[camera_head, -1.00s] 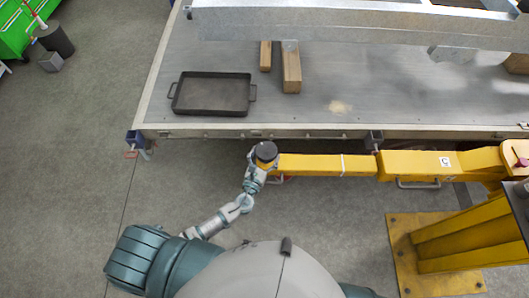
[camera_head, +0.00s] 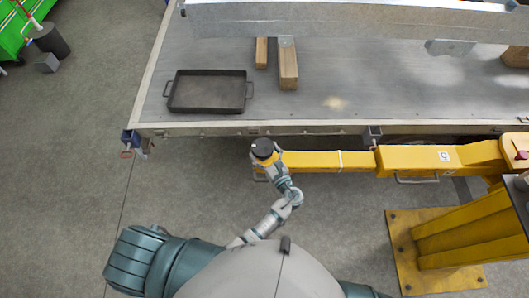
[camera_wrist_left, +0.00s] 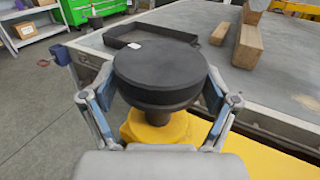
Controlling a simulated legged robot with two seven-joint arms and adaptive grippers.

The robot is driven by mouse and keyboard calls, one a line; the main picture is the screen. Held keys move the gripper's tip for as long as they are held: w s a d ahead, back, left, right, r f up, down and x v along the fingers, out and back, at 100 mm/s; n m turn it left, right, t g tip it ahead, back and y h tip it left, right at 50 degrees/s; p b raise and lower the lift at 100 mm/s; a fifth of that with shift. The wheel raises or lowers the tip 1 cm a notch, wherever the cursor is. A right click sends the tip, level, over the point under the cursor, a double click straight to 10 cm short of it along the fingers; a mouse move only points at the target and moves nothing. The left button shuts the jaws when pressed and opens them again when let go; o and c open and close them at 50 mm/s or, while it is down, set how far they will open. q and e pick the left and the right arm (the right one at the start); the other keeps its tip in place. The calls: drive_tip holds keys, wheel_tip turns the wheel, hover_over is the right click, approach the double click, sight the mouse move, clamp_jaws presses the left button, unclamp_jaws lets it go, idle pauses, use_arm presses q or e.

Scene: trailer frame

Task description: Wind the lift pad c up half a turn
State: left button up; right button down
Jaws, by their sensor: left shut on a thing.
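The lift pad c (camera_head: 262,147) is a round black disc on a yellow block at the left end of a yellow lift arm (camera_head: 325,161). In the left wrist view the pad (camera_wrist_left: 160,65) fills the middle, level, with a dark stem under it and a small white mark on its far left top. My left gripper (camera_wrist_left: 158,92) is shut on the pad, a finger at each side. In the head view my left gripper (camera_head: 265,157) reaches the pad from below right. My right gripper is not in view.
The trailer bed (camera_head: 200,55) lies just beyond the pad, with a black tray (camera_head: 208,107) and wooden blocks (camera_head: 288,68) on it. A yellow post with a base plate (camera_head: 405,270) stands at right.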

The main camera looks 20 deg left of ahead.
use_arm(q)
drive_tip(key=shift+s+a+f+n+g+y, duration=0.15)
drive_tip(key=shift+f+n+g+y, duration=0.2)
drive_tip(key=shift+n+g+y, duration=0.2)
drive_tip(key=shift+a+g, duration=0.1)
drive_tip(key=shift+g, duration=0.15)
drive_tip(key=o, duration=0.8)
drive_tip(key=shift+o, duration=0.6)
drive_tip(key=shift+w+a, duration=0.15)
drive_tip(key=shift+w, duration=0.05)
wheel_tip(320, 180, up, 9)
drive_tip(key=shift+r, duration=0.5)
drive_tip(key=shift+a, duration=0.1)
drive_tip(key=shift+f, duration=0.1)
